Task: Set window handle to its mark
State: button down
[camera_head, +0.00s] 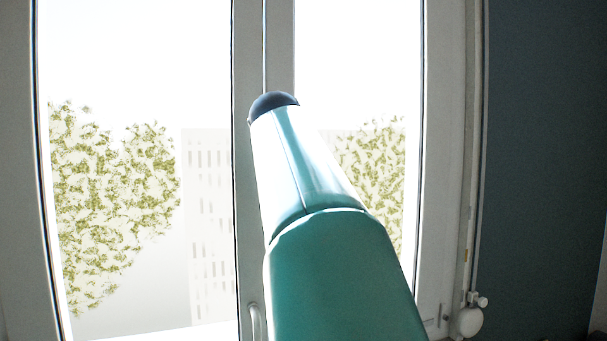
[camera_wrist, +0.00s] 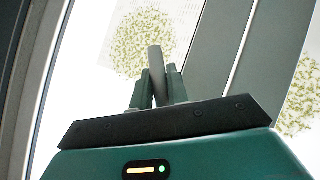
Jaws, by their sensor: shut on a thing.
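The window handle (camera_wrist: 155,62) shows in the wrist view as a smooth grey bar with a rounded end. It rises between the two dark green fingers of my gripper (camera_wrist: 159,84), which is shut on it. The bar's lower part is hidden between the fingers. In the head view, a pale curved handle piece (camera_head: 256,322) shows low on the middle window frame, beside my arm. My gripper is hidden behind my arm there. I cannot make out the handle's mark in either view.
The window's middle frame (camera_head: 248,200) runs upright between two bright panes. In the wrist view this frame (camera_wrist: 215,45) slants right of the handle. A dark wall (camera_head: 545,160) and a white pipe fitting (camera_head: 468,321) are at the right.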

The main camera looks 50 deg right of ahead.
jog(key=shift+w+a+f+m+t+y, duration=0.15)
jog(key=shift+w+a+m+t+y, duration=0.3)
jog(key=shift+y, duration=0.3)
jog(key=shift+w+a+f+m+t+y, duration=0.1)
jog(key=shift+w+a+m+t+y, duration=0.2)
jog(key=shift+a+y, duration=0.4)
jog(key=shift+w+a+f+m+t+y, duration=0.15)
jog(key=shift+w+a+m+t+y, duration=0.15)
jog(key=shift+a+m+y, duration=0.35)
jog(key=shift+d, duration=0.1)
jog(key=c, duration=1.4)
grip_release()
jog(key=shift+w, duration=0.15)
jog(key=shift+o, duration=0.2)
jog(key=v, duration=1.4)
jog(key=shift+d, duration=0.25)
